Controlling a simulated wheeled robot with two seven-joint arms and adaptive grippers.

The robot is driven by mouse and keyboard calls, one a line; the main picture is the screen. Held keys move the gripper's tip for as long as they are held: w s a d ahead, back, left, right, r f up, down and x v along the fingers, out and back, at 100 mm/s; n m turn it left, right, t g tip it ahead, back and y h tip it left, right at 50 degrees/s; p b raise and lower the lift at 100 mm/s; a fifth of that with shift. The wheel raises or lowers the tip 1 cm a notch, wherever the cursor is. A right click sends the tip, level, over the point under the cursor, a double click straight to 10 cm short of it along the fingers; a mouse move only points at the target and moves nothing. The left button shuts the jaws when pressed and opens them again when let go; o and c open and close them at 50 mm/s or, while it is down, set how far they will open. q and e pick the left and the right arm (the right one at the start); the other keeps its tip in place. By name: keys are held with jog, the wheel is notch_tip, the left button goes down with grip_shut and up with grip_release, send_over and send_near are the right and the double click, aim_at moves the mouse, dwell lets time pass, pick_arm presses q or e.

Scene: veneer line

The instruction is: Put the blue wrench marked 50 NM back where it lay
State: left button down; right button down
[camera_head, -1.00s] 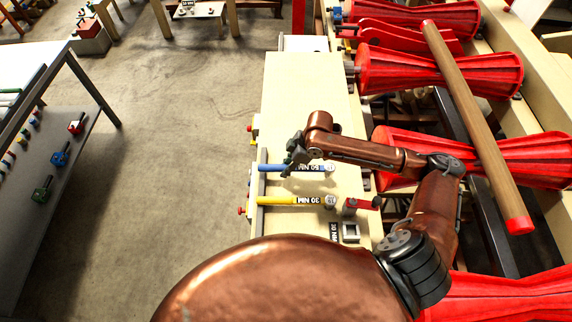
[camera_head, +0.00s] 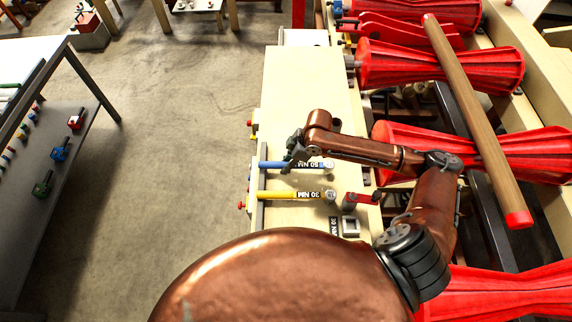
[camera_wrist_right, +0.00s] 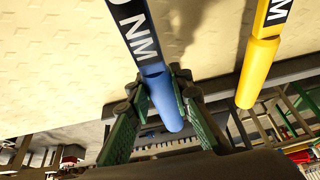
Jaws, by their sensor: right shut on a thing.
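The blue wrench (camera_head: 273,165) marked 50 NM lies crosswise over the pale bench top, its round head to the right. It also shows in the right wrist view (camera_wrist_right: 160,85), its handle end between green gripper fingers. My right gripper (camera_head: 292,160) is shut on the blue handle near the bench's left edge. I cannot tell whether the wrench touches the bench. The yellow wrench (camera_head: 280,195) marked 30 NM lies roughly parallel, nearer to me, and also shows in the right wrist view (camera_wrist_right: 262,60). My left gripper is not in view.
A grey rail (camera_head: 261,205) runs along the bench's left edge. A red block-like tool (camera_head: 358,200) and a grey square socket (camera_head: 351,226) sit right of the yellow wrench. Red rollers (camera_head: 440,68) and a wooden pole (camera_head: 470,110) lie beyond. The far bench top is clear.

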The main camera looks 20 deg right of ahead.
jog(key=shift+f, duration=0.45)
jog(key=c, duration=1.7)
grip_release()
jog(key=shift+o, duration=0.2)
jog(key=shift+f, duration=0.1)
notch_tip(320, 180, up, 8)
jog(key=p, duration=0.9)
jog(key=shift+f, duration=0.1)
notch_tip(320, 180, down, 7)
jog(key=b, duration=0.8)
jog(key=shift+f, duration=0.15)
